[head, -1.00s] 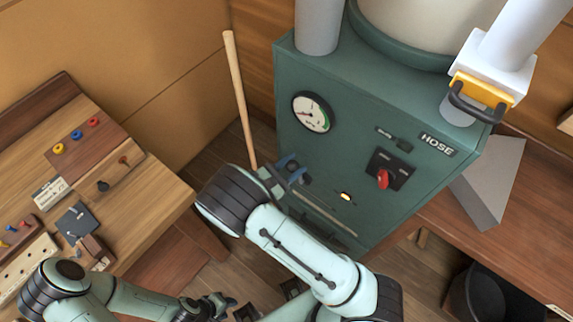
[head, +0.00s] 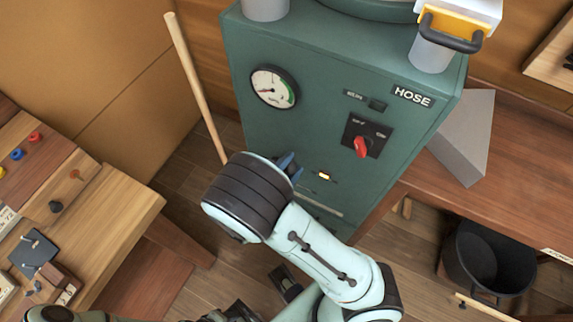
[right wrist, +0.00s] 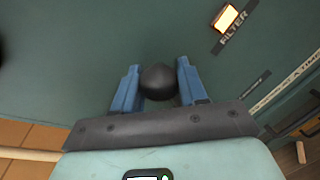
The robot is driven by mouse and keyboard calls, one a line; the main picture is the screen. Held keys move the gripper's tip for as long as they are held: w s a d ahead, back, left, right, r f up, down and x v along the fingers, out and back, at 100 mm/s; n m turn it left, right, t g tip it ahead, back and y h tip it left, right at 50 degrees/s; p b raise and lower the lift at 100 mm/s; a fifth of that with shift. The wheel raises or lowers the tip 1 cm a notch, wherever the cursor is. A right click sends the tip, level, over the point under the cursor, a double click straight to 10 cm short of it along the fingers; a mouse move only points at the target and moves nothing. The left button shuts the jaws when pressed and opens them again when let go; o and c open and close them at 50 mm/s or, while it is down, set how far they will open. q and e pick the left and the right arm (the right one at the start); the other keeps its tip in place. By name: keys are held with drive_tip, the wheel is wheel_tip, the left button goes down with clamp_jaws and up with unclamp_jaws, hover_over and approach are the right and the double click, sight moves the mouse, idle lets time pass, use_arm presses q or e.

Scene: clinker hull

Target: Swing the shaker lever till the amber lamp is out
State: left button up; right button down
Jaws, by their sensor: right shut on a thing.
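The green cabinet (head: 330,90) bears the amber lamp (head: 325,175), which is lit. The lamp also glows in the right wrist view (right wrist: 226,17), beside the word FILTER. My right gripper (head: 290,165) is at the cabinet front, left of the lamp. In the right wrist view its blue fingers are shut on a round black knob (right wrist: 158,82), which looks like the shaker lever's end. The lever's shaft is hidden. My left gripper (head: 240,312) shows only partly at the bottom edge, and its fingers are not clear.
The panel has a gauge (head: 274,87) and a red rotary switch (head: 361,146). A wooden pole (head: 195,90) leans left of the cabinet. A workbench (head: 100,215) stands at left, a brown bench (head: 500,170) at right. A black bucket (head: 488,262) stands below the right bench.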

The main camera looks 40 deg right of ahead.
drive_tip(key=shift+s+f, duration=0.1)
drive_tip(key=shift+f, duration=0.05)
drive_tip(key=c, duration=0.6)
unclamp_jaws()
drive_tip(key=shift+c, duration=0.2)
drive_tip(key=v, duration=1.3)
drive_tip(key=shift+a, duration=0.2)
